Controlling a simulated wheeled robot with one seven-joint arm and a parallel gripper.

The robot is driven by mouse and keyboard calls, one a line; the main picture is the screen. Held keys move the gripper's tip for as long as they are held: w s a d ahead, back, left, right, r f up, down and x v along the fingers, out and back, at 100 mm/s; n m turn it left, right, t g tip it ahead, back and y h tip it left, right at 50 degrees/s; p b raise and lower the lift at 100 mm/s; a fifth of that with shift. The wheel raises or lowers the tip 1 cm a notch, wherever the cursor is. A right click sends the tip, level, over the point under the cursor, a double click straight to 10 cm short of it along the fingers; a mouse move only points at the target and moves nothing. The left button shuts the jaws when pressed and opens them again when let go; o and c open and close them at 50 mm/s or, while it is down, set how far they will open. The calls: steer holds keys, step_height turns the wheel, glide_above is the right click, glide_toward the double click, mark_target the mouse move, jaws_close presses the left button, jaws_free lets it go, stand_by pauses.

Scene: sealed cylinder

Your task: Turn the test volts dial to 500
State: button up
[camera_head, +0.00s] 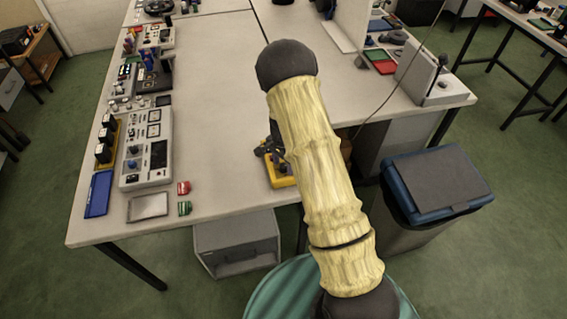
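A grey-white instrument panel (145,172) lies on the left part of the bench, near the front edge. It carries several small meters, a dark display and round dark knobs (133,150) along its left side. The labels are too small to read, so I cannot tell which knob is the test volts dial or where it points. My cream-sleeved arm rises through the middle of the view, to the right of the panel and well apart from it.
A blue tray (97,194), a metallic tray (147,207) and small red (183,187) and green (184,208) items lie around the panel. A dark tool on a yellow base (281,172) is partly behind my arm. Bench surface between panel and arm is clear. A blue-lidded bin (437,185) stands right.

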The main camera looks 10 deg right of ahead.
mark_target(284, 166)
step_height(284, 166, up, 17)
steer(key=b, duration=0.2)
steer(key=shift+r, duration=0.2)
stand_by(0.5)
steer(key=s+r+n+t, duration=0.2)
steer(key=s+n, duration=0.9)
steer(key=s, duration=1)
steer(key=shift+t, duration=0.3)
